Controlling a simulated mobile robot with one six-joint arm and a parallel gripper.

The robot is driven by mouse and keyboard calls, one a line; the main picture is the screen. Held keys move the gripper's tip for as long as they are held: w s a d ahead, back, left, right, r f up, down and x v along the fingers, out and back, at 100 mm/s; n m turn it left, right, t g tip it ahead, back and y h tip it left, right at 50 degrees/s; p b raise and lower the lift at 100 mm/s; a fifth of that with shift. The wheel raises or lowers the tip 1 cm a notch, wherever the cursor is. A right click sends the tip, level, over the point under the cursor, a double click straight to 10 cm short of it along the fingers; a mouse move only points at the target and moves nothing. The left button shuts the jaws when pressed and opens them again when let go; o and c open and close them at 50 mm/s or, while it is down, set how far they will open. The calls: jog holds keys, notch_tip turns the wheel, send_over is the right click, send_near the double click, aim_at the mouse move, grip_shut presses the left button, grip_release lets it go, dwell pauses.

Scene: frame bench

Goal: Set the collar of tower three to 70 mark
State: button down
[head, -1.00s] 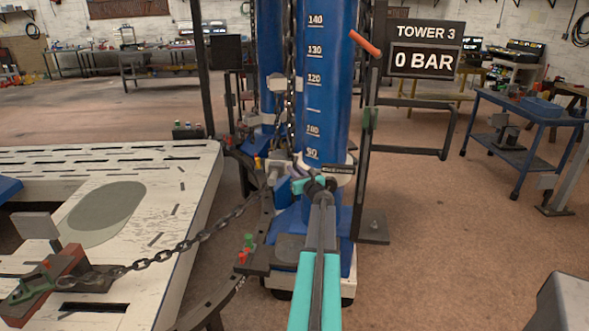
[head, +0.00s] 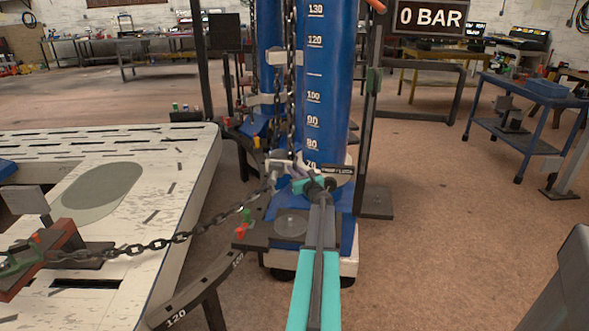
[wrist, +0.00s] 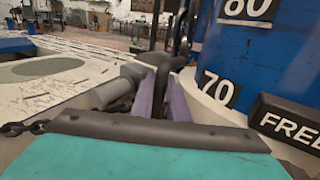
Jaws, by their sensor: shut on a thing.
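Tower three is the blue column (head: 325,100) with white marks, in the middle of the head view. Its pale collar (head: 345,179) rings it low down and carries a black label. In the wrist view the 70 mark (wrist: 218,88) sits just at the collar's (wrist: 203,101) upper edge, and the 80 mark is above. The label (wrist: 288,123) reads "FREE", its end cut off. My gripper (head: 300,168) is at the collar's left front side. Its purple fingers (wrist: 164,103) are shut on a dark part there, seemingly the collar's; its shape is partly hidden.
Another chain (head: 290,90) hangs along the column. A display (head: 432,18) reads "0 BAR".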

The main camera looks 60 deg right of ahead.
jog(key=shift+f, duration=0.5)
jog(key=shift+r, duration=0.1)
jog(key=c, duration=2)
grip_release()
jog(key=v, duration=1.3)
jog(key=shift+s+b, duration=0.3)
jog(key=shift+s, duration=0.05)
jog(key=shift+a, duration=0.15)
